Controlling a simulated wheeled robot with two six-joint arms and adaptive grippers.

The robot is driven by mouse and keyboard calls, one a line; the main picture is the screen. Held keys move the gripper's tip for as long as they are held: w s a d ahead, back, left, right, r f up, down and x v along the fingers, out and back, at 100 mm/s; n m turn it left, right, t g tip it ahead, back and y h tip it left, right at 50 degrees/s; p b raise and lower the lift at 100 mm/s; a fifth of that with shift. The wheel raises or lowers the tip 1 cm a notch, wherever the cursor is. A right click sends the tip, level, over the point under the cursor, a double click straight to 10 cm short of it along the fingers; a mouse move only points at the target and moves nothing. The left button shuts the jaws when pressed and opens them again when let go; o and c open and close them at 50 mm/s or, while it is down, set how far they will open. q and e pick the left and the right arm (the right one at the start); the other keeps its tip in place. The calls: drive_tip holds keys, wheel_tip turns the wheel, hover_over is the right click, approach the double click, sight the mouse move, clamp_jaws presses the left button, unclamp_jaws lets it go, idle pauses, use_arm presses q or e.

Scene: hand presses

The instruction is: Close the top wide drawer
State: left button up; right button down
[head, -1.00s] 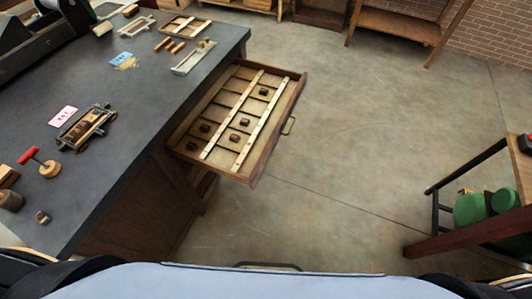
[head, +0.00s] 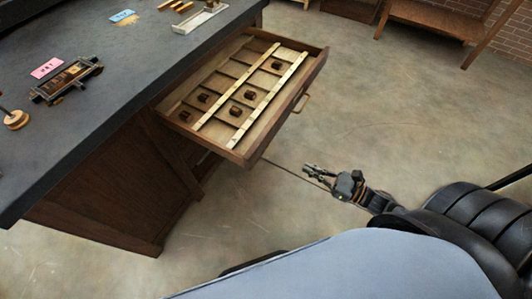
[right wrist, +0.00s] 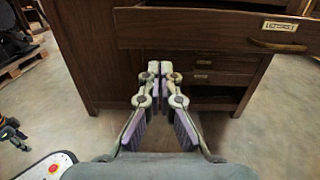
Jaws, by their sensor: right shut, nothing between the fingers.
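The top wide drawer (head: 240,151) stands pulled out from under the dark bench top, at the centre of the head view. It is divided into compartments holding several small dark blocks, with two pale strips laid across. Its brass handle (head: 301,104) is on the front face; the front and handle (right wrist: 278,46) also show at upper right in the right wrist view. My right gripper (head: 308,172) is shut and empty, in front of and apart from the drawer, to its lower right. In the right wrist view its fingertips (right wrist: 153,68) meet below the drawer front.
The bench top (head: 130,75) holds a pink card (head: 46,68), a blue card (head: 122,16), a small press-like tool (head: 67,80) and a pale tray (head: 201,17). Smaller drawers (right wrist: 203,70) sit lower in the cabinet. The floor (head: 400,110) right of the drawer is clear.

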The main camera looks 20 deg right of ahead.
drive_tip(key=b, duration=0.6)
approach(264, 147)
drive_tip(key=b+x, duration=0.1)
drive_tip(key=x, duration=0.4)
drive_tip(key=shift+w+f, duration=0.1)
drive_tip(key=shift+w, duration=0.1)
use_arm(q)
drive_tip(key=w+f, duration=0.3)
drive_tip(key=f, duration=0.3)
drive_tip(key=shift+a, duration=0.15)
use_arm(e)
drive_tip(key=shift+x, duration=0.85)
